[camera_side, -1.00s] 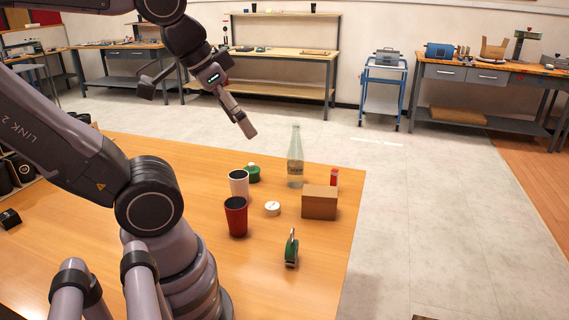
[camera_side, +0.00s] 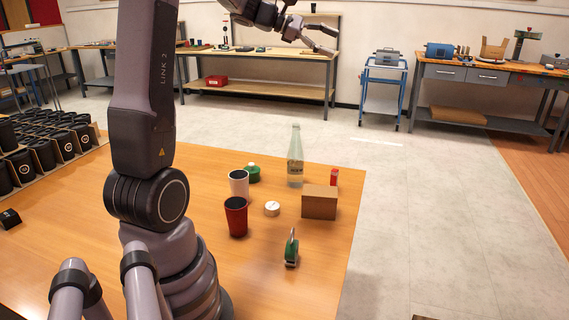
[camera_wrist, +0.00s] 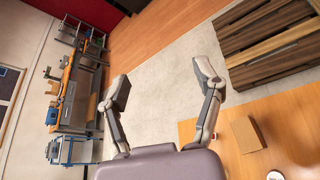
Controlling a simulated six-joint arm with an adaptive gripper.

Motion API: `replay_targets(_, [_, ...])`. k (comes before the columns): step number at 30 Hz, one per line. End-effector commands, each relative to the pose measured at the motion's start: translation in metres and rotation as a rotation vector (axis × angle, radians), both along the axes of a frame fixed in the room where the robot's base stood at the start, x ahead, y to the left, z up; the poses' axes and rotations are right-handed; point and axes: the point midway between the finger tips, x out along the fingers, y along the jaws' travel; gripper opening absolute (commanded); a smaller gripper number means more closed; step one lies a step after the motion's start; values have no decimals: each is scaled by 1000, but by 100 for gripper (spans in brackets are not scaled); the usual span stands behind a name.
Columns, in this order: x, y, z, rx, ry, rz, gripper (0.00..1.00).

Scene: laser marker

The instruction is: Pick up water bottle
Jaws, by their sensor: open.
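The water bottle (camera_side: 295,160) is a clear, upright bottle with a narrow neck. It stands near the far right edge of the wooden table (camera_side: 300,285), behind the brown box, in the side view. My gripper (camera_side: 325,42) is raised well above and apart from the bottle, near the top of the side view. Its two fingers are spread and empty; the wrist view shows them wide apart (camera_wrist: 166,88). I cannot make out the bottle clearly in the wrist view.
Around the bottle stand a brown box (camera_side: 319,203), a red tube (camera_side: 334,177), a green container (camera_side: 252,173), a white cup (camera_side: 238,184), a red cup (camera_side: 236,217), a white disc (camera_side: 272,209) and a green stapler-like tool (camera_side: 291,248). The table's front right is clear.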

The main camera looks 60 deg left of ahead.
Motion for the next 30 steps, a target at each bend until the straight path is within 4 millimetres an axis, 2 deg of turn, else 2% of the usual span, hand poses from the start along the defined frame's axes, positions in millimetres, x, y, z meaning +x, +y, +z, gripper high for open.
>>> replay_targets(1, [8, 39, -6, -111, -13, 104, 66])
replay_targets(3, [14, 88, -12, -256, -46, 233, 66])
replay_targets(5, [14, 128, -17, -369, -78, 334, 66])
replay_targets(6, [11, 154, -21, -440, -104, 397, 66])
replay_targets(10, [-7, 236, -40, -653, -195, 585, 66])
replay_targets(11, [-8, 242, -55, -681, -198, 600, 66])
replay_targets(12, [-6, 235, -83, -676, -188, 591, 66])
replay_targets(15, [-5, 234, -140, -671, -189, 588, 66])
replay_targets(21, [-5, 233, -240, -662, -193, 585, 66])
replay_targets(24, [-5, 232, -275, -658, -195, 582, 66])
replay_targets(30, [-5, 232, -308, -654, -197, 580, 66])
